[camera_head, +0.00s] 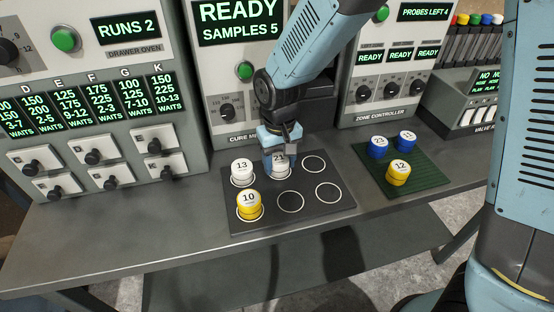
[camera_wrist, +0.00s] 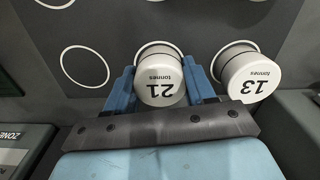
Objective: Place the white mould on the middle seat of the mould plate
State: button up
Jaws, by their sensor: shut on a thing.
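A white mould marked 21 (camera_head: 279,163) is at the back middle ringed seat of a dark flat plate (camera_head: 307,224). My gripper (camera_head: 281,150) comes down from above and is shut on it. In the wrist view the mould (camera_wrist: 160,87) sits between my two blue fingers (camera_wrist: 160,72), upright, with part of a white ring showing behind it. I cannot tell whether its base touches the plate. A second white mould, marked 13 (camera_head: 242,171), stands on the back left seat; it also shows right of my fingers in the wrist view (camera_wrist: 246,76).
A yellow mould marked 10 (camera_head: 249,206) stands on the plate's front left seat. The other three seats are empty rings. A green mat (camera_head: 417,182) at right holds blue and yellow moulds. Machine cabinets stand close behind the plate; a drawer oven (camera_head: 95,100) is at left.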

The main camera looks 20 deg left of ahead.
aim_at(280, 158)
jog(key=o, duration=1.2)
notch_tip(280, 158, up, 12)
jog(key=shift+r, duration=0.1)
jog(key=w+d+r+m+t+y, duration=0.1)
jog(key=w+d+r, duration=0.15)
jog(key=d, duration=0.35)
jog(key=w+d+r+m, duration=0.1)
jog(key=d+r, duration=0.3)
jog(key=d, duration=0.2)
jog(key=s+d+r+m+t, duration=0.1)
jog(key=s+d+r+m, duration=0.1)
jog(key=d, duration=0.6)
jog(key=s+d+r+m+t, duration=0.2)
jog(key=s+d, duration=0.2)
jog(key=d, duration=0.5)
jog(key=s+d+r+m+t+h, duration=0.1)
jog(key=s+d+m, duration=0.1)
jog(key=d, duration=0.7)
jog(key=shift+s+r+t, duration=0.3)
jog(key=shift+s+r, duration=0.1)
jog(key=shift+s, duration=0.25)
